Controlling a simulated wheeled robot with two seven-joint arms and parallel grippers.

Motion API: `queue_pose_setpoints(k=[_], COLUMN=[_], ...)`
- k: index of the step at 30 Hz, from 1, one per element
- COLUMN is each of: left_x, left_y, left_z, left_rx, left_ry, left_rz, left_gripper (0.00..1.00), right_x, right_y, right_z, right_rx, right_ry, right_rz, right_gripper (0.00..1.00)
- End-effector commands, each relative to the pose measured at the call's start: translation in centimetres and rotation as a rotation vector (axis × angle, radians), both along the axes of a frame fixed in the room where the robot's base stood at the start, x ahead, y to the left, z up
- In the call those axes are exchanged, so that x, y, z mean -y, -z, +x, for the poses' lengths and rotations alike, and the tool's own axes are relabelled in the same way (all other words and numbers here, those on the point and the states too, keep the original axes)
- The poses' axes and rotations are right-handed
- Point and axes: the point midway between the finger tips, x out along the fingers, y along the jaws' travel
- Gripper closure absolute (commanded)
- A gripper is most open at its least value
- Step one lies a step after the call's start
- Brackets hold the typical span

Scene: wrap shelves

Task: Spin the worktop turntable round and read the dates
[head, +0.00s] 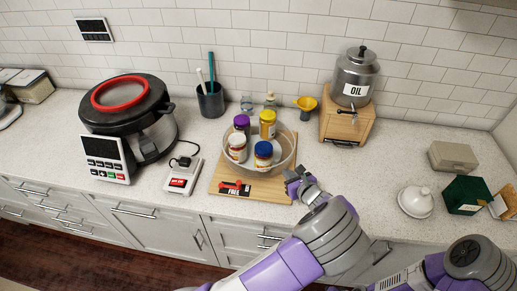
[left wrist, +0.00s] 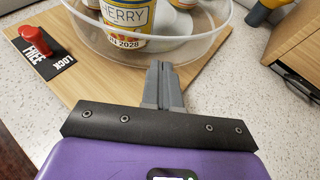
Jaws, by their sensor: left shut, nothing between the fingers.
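The turntable, a clear round tray with a raised wall (head: 284,163), sits on a wooden board (head: 220,179). It holds several jars: one purple-lidded (head: 241,122), one yellow (head: 267,124), one white with a brown-red lid (head: 237,149), one blue-lidded (head: 263,154). In the left wrist view one jar's label (left wrist: 122,22) reads "HERRY" and "IN 2028", partly cut off. A red lever (left wrist: 33,38) sits by the word FREE on a FREE/LOCK plate. My left gripper (head: 293,178) is shut and empty; its fingertips (left wrist: 159,68) are at the tray's near-right wall, contact unclear. My right gripper is out of view.
A black cooker (head: 125,105) and a red-switch box (head: 179,183) stand left. An oil dispenser (head: 355,75) on a wooden stand (head: 345,123) and a yellow funnel (head: 305,103) stand behind right. A white lidded dish (head: 415,202) and green box (head: 466,195) are far right.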

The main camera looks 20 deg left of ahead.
Motion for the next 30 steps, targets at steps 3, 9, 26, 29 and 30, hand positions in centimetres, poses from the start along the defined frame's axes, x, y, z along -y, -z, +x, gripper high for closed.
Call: queue_pose_setpoints(k=[3,9,26,29,30], left_x=[-0.2,-0.6,-1.6,-1.9,-2.1], left_y=[0.0,0.0,0.0,0.0,0.0], left_z=[0.1,0.3,0.2,-0.4,-0.6], left_rx=[0.000,-0.001,0.001,0.001,0.000], left_ry=[0.000,0.000,0.000,0.000,0.000], left_rz=[0.000,-0.001,0.001,0.000,0.001], left_gripper=[1.00,1.00,1.00,1.00,1.00], right_x=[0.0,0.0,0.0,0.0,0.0], right_y=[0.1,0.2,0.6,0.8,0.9], right_z=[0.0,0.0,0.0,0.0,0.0], right_rx=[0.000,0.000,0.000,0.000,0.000], right_ry=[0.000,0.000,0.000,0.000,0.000], right_rz=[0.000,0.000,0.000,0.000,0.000], right_gripper=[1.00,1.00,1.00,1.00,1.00])
